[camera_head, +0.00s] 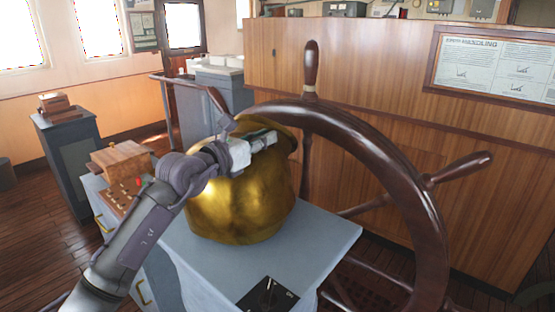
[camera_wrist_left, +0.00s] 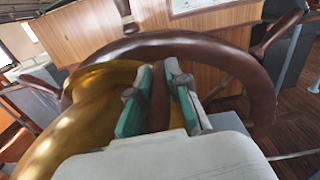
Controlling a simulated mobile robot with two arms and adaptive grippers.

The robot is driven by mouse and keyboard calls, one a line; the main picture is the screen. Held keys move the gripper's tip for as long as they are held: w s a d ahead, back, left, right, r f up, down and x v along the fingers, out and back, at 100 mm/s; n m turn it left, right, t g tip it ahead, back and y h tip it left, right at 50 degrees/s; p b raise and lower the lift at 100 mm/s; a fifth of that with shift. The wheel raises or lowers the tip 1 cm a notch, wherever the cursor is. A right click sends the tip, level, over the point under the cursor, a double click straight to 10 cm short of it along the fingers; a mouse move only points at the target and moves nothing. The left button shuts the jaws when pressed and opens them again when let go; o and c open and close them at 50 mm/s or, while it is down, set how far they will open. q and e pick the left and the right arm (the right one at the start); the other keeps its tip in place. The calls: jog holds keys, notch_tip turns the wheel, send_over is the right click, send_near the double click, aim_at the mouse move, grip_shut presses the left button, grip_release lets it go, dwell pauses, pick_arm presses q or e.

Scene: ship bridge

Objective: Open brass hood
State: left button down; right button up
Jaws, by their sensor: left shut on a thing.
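The brass hood (camera_head: 240,205) is a rounded, shiny gold body on the grey stand (camera_head: 315,240), behind my left forearm. My left gripper (camera_head: 266,140) is at its upper edge, shut on it. The wrist view shows the brass hood (camera_wrist_left: 75,105) at the left, against the fingers of my left gripper (camera_wrist_left: 160,95). A dark brown strip shows between the teal finger pads; I cannot tell which part it is. The hood's front and left are partly hidden by my arm. My right gripper is not in view.
A large wooden steering wheel (camera_head: 400,180) stands close behind and right of the hood, with handles sticking out. A wooden box (camera_head: 122,158) sits on a grey cabinet at the left. A wood-panelled wall (camera_head: 350,60) lies behind.

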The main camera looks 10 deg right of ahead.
pick_arm(q)
jog(key=w+a+r+n, duration=0.1)
jog(key=w+a+r, duration=0.1)
jog(key=w+a+r+n+p, duration=0.1)
jog(key=w+a+r, duration=0.1)
jog(key=w, duration=0.1)
jog(key=w+a+r+n, duration=0.1)
jog(key=w+a+r, duration=0.1)
jog(key=shift+w+r+n+p, duration=0.3)
jog(key=shift+r, duration=0.05)
jog(key=shift+w+a+r+n, duration=0.3)
jog(key=shift+w+a, duration=0.25)
jog(key=shift+w, duration=0.15)
